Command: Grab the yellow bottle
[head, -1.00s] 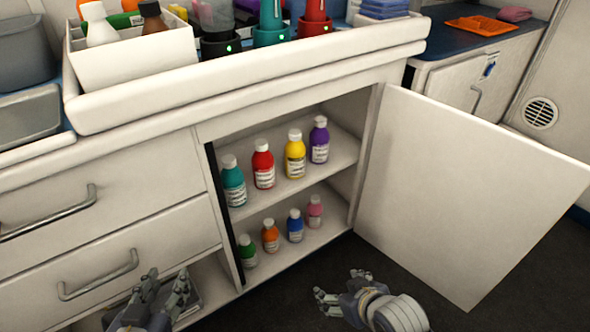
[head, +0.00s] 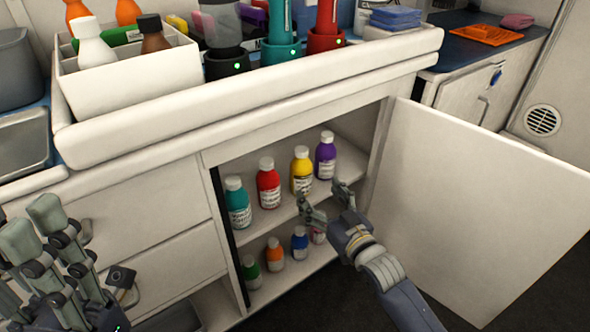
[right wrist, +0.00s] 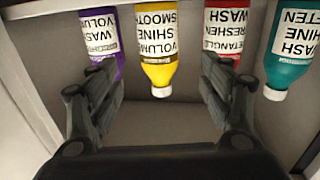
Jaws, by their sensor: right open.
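The yellow bottle (head: 302,172) with a white cap stands upright on the upper shelf of the open cabinet, between the red bottle (head: 268,185) and the purple bottle (head: 325,157). My right gripper (head: 324,195) is open and empty at the cabinet opening, just in front of the yellow bottle. In the right wrist view, which is upside down, the yellow bottle (right wrist: 157,45) shows between the spread fingers, apart from them. My left gripper (head: 50,245) is in front of the drawers at the lower left, and its fingers look spread with nothing between them.
A teal bottle (head: 237,204) stands left on the same shelf. Smaller bottles, including green (head: 251,273), orange (head: 275,254) and blue (head: 300,243), stand on the lower shelf. The open door (head: 470,200) is close to the right of my right arm. The counter edge (head: 250,107) overhangs above.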

